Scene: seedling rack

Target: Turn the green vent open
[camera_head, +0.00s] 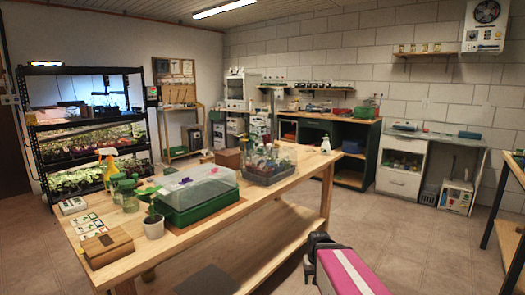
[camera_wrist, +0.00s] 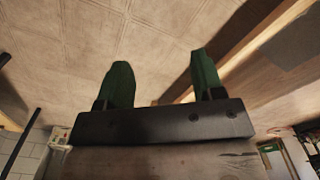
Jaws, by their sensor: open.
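A propagator with a clear lid (camera_head: 222,179) and a green base (camera_head: 205,208) stands on the wooden bench. Small coloured vents show on top of the lid. A green one (camera_head: 170,170) is at its far left, and purple (camera_head: 186,181) and magenta (camera_head: 213,170) ones are farther right. The vents are too small to tell how they are turned. In the wrist view my gripper (camera_wrist: 158,84) has two green fingers spread apart with nothing between them. It points at the floor and a bench edge, away from the vents. My arm shows at the lower right of the head view.
A potted seedling (camera_head: 154,226), a wooden box (camera_head: 107,247) and spray bottles (camera_head: 109,169) stand left of the propagator. A tray of bottles (camera_head: 270,174) is behind it on the right. The bench (camera_head: 235,216) has bare wood along its front edge. Open floor lies at right.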

